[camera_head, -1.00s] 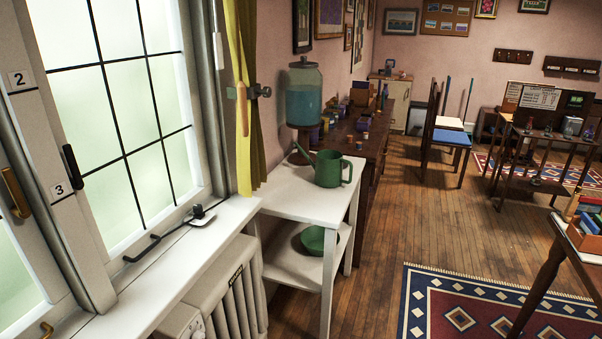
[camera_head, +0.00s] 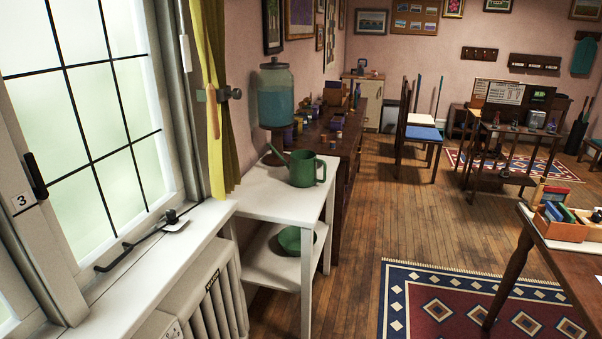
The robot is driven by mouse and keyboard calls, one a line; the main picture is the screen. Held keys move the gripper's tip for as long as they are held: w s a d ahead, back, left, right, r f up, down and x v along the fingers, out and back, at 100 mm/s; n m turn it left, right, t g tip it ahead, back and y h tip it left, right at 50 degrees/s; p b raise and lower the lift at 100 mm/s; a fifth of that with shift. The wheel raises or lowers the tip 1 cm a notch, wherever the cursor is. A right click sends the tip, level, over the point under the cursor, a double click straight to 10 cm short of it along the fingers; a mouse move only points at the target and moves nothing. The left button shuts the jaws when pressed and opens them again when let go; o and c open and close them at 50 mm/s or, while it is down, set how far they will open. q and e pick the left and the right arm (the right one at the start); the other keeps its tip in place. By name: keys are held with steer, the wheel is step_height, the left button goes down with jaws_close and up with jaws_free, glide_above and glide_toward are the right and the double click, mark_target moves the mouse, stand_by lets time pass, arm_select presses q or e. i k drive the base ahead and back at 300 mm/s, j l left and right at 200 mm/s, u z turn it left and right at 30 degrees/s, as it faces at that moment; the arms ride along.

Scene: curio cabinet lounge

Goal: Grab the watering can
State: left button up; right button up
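The green watering can (camera_head: 303,169) stands upright on the top of a white two-shelf side table (camera_head: 255,194). Its spout points left toward the wall and its handle faces right. Nothing is touching it that I can see. Neither of my grippers shows in the head view, so I cannot see whether they are open or shut.
A green bowl (camera_head: 289,240) sits on the table's lower shelf. A window sill (camera_head: 150,262) and radiator (camera_head: 213,307) run along the left. A glass dispenser (camera_head: 278,95) stands behind the can. Wood floor (camera_head: 352,225) is clear right of the table; a patterned rug (camera_head: 455,312) lies beyond.

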mark_target(302, 167)
steer(key=i+u, duration=0.15)
steer(key=u, duration=0.25)
steer(key=i+l+u, duration=0.15)
steer(key=u, duration=0.2)
